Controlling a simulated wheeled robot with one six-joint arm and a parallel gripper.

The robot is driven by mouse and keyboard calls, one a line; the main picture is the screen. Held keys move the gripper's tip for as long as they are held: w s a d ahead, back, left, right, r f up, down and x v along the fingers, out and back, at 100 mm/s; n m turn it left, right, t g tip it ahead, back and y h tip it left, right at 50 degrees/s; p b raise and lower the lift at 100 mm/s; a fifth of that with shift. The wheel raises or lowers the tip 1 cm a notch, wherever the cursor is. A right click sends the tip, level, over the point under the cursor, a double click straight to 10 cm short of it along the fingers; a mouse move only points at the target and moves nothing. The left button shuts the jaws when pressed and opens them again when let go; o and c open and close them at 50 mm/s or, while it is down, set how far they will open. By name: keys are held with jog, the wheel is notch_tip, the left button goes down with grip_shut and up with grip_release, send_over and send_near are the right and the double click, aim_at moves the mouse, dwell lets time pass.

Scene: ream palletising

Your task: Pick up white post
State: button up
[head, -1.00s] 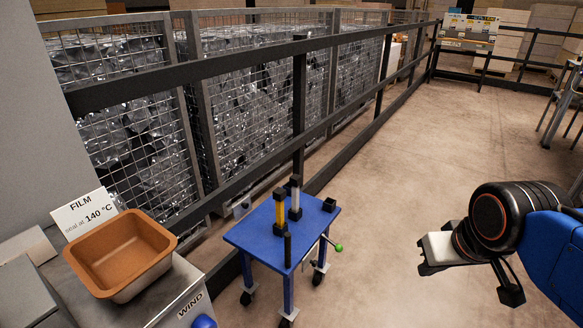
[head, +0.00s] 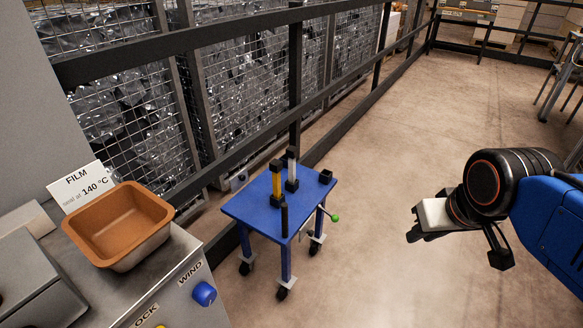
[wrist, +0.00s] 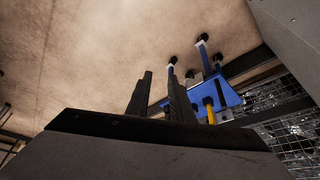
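The white post (head: 292,168) stands upright in a black base on the blue wheeled table, with a dark cap on top. A yellow post (head: 277,184) stands just in front and left of it. My gripper (head: 415,234) is in the air at the right of the head view, well away from the table, and holds nothing. In the wrist view my gripper's two dark fingers (wrist: 160,88) stand apart with a gap between them. The yellow post (wrist: 210,112) shows beyond them; I cannot make out the white post there.
The blue table (head: 249,209) also carries a short black post (head: 284,220) and a black holder (head: 326,177). A dark rail (head: 345,151) and mesh cages run behind it. A machine with a brown tray (head: 118,232) stands at left. The floor between table and arm is clear.

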jog(key=o, duration=0.6)
jog(key=w+d+t+h, duration=0.1)
jog(key=w+d+t, duration=0.1)
jog(key=w, duration=1.1)
jog(key=shift+w+d+r+t, duration=0.15)
jog(key=shift+d+r+t, duration=0.1)
jog(key=shift+r+t, duration=0.05)
jog(key=n+t+y, duration=0.3)
jog(key=n+y, duration=0.4)
jog(key=y, duration=0.2)
send_near(295, 154)
jog(key=shift+t, duration=0.3)
jog(key=shift+f+x, duration=0.2)
jog(key=shift+x, duration=5.85)
